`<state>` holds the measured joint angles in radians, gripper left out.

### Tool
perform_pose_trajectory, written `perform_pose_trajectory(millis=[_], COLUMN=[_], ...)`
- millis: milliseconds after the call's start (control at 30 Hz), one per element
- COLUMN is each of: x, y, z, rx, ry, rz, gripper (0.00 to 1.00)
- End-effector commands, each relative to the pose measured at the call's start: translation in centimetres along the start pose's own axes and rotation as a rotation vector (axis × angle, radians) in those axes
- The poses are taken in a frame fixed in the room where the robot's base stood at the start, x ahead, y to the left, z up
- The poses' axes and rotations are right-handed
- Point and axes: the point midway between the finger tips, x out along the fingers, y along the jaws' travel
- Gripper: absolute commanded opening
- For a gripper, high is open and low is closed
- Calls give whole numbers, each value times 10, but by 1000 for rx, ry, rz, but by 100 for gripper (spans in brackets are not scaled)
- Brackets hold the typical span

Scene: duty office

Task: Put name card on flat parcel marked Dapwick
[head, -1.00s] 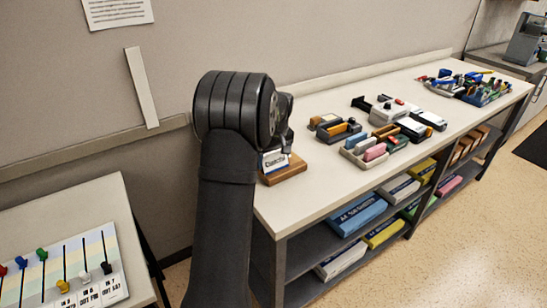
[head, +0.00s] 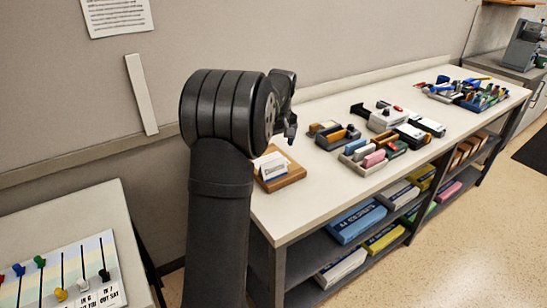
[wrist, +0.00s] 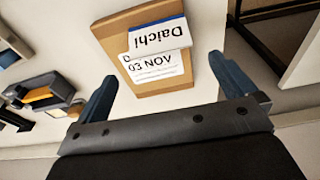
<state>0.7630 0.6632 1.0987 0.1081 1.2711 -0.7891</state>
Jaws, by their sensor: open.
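The name card (head: 269,165), white and reading "Daichi" in the wrist view (wrist: 160,37), rests on a flat brown block (head: 290,180) at the near left end of the long bench. In the wrist view the brown block (wrist: 115,25) also bears a white piece reading "03 NOV" (wrist: 152,65), partly overlapped by the card. I cannot read "Dapwick" anywhere. My gripper (wrist: 165,85) is open and empty, its two blue-grey fingers apart and pointing towards the block. In the head view my gripper (head: 291,128) is partly hidden behind my arm, above the bench beyond the card.
Trays of office items (head: 375,155) and a grey-white device (head: 385,118) stand further right on the bench. Blue, yellow and white packs lie on the shelves below (head: 357,220). A slider board (head: 75,270) lies on the left table. Bare benchtop (head: 300,215) surrounds the block.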

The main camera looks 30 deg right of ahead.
Motion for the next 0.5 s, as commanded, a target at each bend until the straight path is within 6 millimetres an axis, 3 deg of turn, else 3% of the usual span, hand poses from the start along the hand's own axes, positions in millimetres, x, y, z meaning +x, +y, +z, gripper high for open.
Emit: perform_pose_trajectory(millis=[200, 500], x=[-29, -34], y=[0, 0], z=[0, 0], rx=[0, 0], ry=[0, -1], rz=[1, -1], gripper=[100, 100])
